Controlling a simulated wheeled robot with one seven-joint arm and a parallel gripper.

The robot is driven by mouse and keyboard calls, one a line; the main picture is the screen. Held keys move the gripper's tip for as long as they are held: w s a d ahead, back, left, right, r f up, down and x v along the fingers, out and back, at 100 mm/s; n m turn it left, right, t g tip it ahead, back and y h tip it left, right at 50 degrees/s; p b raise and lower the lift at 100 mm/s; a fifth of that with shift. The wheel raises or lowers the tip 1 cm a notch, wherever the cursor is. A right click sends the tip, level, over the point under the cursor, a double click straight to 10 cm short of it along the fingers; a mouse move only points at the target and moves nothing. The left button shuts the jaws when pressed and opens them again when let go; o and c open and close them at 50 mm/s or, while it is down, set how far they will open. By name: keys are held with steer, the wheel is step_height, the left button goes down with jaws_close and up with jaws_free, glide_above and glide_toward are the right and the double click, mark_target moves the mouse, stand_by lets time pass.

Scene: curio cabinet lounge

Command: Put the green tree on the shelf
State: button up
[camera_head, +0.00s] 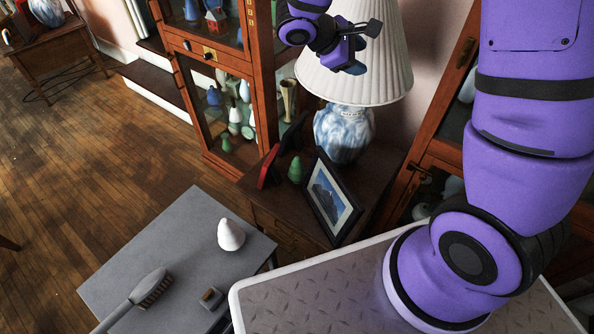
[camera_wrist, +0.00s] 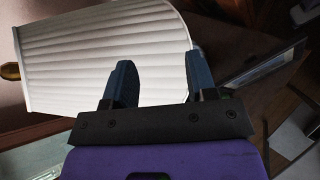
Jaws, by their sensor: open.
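The green tree (camera_head: 295,170) is a small cone standing on the dark wooden side table (camera_head: 262,197), between a red-and-black upright item and a framed picture. My gripper (camera_head: 352,64) is high in front of the lampshade, above and apart from the tree. In the wrist view my gripper (camera_wrist: 160,64) has its two fingers spread with nothing between them; the pale lampshade fills the space behind. A glass-fronted wooden cabinet (camera_head: 262,88) with shelves of ornaments stands behind; which shelf is meant is not clear.
The lamp (camera_head: 345,133) with its wide shade (camera_head: 385,62) and the framed picture (camera_head: 330,198) crowd the side table. Wooden floor is open at left.

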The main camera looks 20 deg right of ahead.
steer(key=w+a+f+n+t+h, duration=0.25)
steer(key=w+f+n, duration=0.3)
steer(key=f, duration=0.45)
steer(key=n+t+y, duration=0.6)
steer(key=n+t, duration=0.2)
steer(key=n, duration=0.5)
glide_toward(296, 161)
steer(key=shift+t, duration=0.25)
steer(key=x, duration=1.1)
steer(key=shift+d+f, duration=0.15)
steer(key=shift+f, duration=0.2)
jaws_close()
